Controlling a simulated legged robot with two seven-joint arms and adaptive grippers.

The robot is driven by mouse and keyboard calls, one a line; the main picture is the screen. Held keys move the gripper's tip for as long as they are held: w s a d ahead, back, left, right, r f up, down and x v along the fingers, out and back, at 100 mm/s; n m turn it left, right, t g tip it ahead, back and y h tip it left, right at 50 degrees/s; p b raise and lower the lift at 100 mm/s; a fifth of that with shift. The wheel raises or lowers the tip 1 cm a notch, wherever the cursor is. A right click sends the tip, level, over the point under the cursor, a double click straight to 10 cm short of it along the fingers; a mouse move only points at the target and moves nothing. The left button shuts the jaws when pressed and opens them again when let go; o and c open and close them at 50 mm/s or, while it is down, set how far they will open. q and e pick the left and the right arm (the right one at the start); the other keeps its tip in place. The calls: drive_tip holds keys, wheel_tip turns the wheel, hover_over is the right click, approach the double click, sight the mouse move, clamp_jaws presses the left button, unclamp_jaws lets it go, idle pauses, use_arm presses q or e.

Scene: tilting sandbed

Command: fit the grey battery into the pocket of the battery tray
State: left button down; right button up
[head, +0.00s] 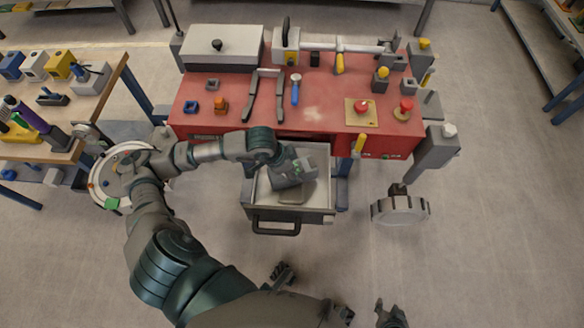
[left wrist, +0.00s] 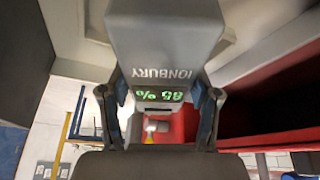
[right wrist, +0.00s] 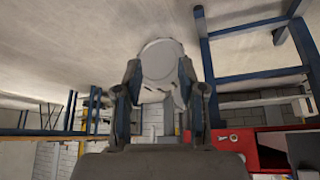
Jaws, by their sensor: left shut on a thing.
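The grey battery (left wrist: 165,45) has "IONBURY" lettering and a green-lit percent display, both upside down in the left wrist view. My left gripper (left wrist: 163,105) is shut on it, with one finger on each side. In the head view the battery (head: 296,172) is above the pulled-out tray (head: 262,207) under the red bench. A grey shape (head: 291,192) shows below it in the tray; I cannot tell whether it is the pocket. The pocket is not clearly seen. My right gripper (right wrist: 160,100) has its fingers apart, with a pale round thing beyond them.
The red bench (head: 330,110) carries a grey box (head: 222,47), tools and several small blocks. The tray's black handle (head: 276,229) faces the front. A side table (head: 62,105) with parts is at the left.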

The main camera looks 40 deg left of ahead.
use_arm(q)
drive_tip(key=shift+c, duration=1.2)
unclamp_jaws()
drive_tip(key=shift+d, duration=0.1)
use_arm(e)
drive_tip(key=shift+w, duration=0.15)
use_arm(q)
drive_tip(key=shift+a+r+p, duration=0.25)
drive_tip(key=shift+r+p, duration=0.05)
drive_tip(key=shift+r, duration=0.4)
drive_tip(key=p+v, duration=0.1)
drive_tip(key=v, duration=1)
drive_tip(key=shift+s, duration=0.15)
use_arm(e)
drive_tip(key=s+d+g, duration=0.2)
drive_tip(key=s+g, duration=0.1)
drive_tip(key=s, duration=0.3)
drive_tip(key=shift+s+f+g+h, duration=0.2)
drive_tip(key=shift+s+g+h, duration=0.1)
drive_tip(key=shift+s+h, duration=0.1)
use_arm(q)
drive_tip(key=shift+f, duration=0.1)
